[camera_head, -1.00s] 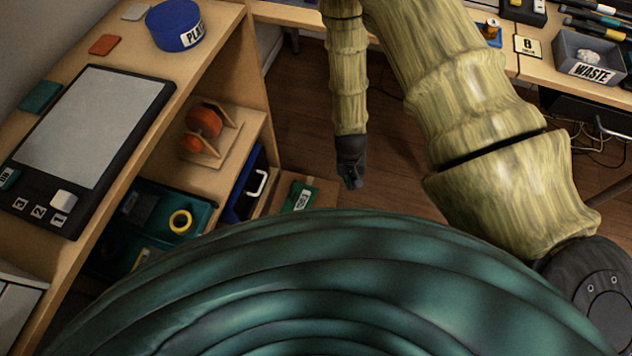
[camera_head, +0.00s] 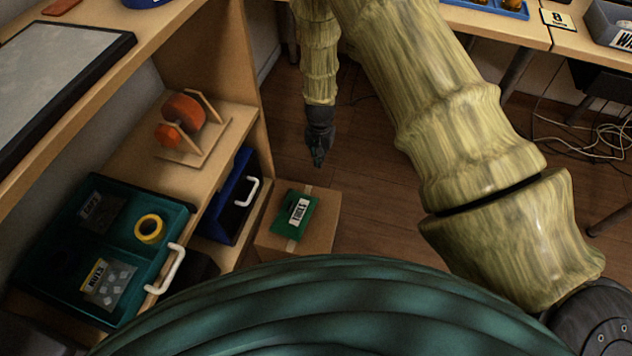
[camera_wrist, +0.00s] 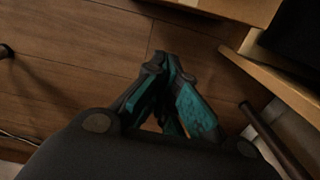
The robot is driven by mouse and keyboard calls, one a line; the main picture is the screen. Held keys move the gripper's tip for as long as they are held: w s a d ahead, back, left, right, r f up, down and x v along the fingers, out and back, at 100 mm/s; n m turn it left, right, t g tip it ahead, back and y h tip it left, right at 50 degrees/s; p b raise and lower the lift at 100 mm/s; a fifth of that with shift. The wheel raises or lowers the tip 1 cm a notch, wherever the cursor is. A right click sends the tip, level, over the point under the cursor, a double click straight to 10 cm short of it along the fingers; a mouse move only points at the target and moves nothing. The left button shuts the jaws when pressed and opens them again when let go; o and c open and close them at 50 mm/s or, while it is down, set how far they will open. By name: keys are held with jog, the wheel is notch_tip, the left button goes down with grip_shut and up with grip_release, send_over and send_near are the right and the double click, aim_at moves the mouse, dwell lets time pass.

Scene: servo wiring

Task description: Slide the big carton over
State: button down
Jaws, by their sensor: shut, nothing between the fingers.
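The big carton (camera_head: 323,216) is a brown cardboard box on the wooden floor, beside the right side of the shelf unit. A green labelled piece (camera_head: 294,214) lies on its top, over a strip of tape. The carton's near side is hidden by my own teal body. My gripper (camera_head: 317,160) points down above the floor, behind the carton in the head view and apart from it. In the wrist view my gripper (camera_wrist: 170,75) has its fingers together and empty over bare floor. A brown edge, possibly the carton, shows at the top of the wrist view (camera_wrist: 220,10).
The shelf unit (camera_head: 262,150) stands left of the carton. It holds a blue bin (camera_head: 236,200), a teal tray (camera_head: 180,215) with a yellow tape roll (camera_head: 149,229), and an orange spool (camera_head: 184,110). The floor (camera_head: 385,190) to the carton's right is clear. Cables (camera_head: 605,140) hang at right.

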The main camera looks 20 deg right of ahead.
jog(key=s+a+f+b, duration=0.2)
jog(key=f+b, duration=0.4)
jog(key=f, duration=0.4)
jog(key=shift+s+a, duration=0.2)
jog(key=shift+s, duration=0.45)
